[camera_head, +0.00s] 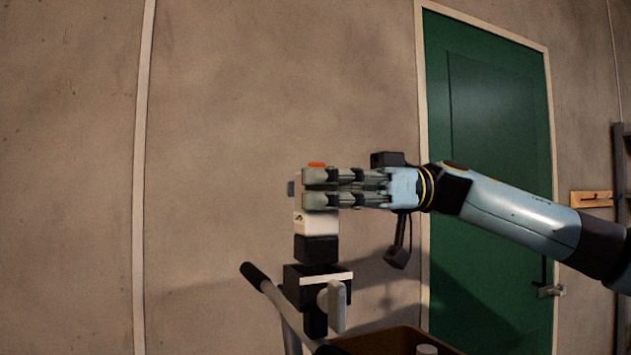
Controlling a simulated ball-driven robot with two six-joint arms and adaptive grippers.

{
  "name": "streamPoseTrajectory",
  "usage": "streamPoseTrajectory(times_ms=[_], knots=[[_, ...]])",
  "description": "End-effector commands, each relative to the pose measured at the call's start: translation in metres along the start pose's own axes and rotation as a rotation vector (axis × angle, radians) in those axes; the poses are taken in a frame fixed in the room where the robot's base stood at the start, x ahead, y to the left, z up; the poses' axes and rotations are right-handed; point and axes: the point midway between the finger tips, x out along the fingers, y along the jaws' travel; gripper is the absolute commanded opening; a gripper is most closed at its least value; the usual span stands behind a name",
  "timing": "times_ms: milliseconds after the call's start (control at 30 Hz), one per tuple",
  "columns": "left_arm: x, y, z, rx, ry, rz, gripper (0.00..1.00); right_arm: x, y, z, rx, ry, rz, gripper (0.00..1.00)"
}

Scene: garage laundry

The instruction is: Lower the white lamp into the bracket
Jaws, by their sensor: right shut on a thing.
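The white lamp (312,222) stands upright at the centre, with a black lower part and an orange piece on top. My right gripper (305,188) comes in from the right and is shut on the lamp's upper body, hiding much of it. The black bracket (301,296), with a white strip along its upper part, sits directly below the lamp, by a bar with a dark grip. The lamp's black lower end is at the bracket's top edge; I cannot tell whether they touch or whether it is inside. My left gripper is not in view.
The bar with the dark grip (256,276) rises left of the bracket. A pale grey lever (337,306) stands in front of the bracket. A brown box (385,341) is at the bottom. A green door (490,120) is behind my right arm. Open space lies left of the lamp.

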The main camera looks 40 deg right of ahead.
Motion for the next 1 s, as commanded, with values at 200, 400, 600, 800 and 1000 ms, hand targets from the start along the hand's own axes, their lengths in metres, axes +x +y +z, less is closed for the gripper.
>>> streamPoseTrajectory(times_ms=[200, 400, 600, 800, 1000], knots=[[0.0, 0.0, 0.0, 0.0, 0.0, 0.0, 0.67, 0.0, 0.0, -0.001, 0.0, 0.001, 0.0, 0.03], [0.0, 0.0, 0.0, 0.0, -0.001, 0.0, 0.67, 0.0, 0.0, 0.001, 0.0, 0.001, 0.0, 0.03], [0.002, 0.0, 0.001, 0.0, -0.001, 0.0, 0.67, 0.0, 0.0, 0.006, -0.001, 0.001, 0.0, 0.03], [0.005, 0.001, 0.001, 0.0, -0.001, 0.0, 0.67, 0.0, 0.0, 0.017, 0.0, 0.0, 0.0, 0.03], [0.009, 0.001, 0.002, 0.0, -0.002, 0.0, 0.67, 0.0, 0.0, 0.027, 0.0, 0.0, 0.0, 0.03]])
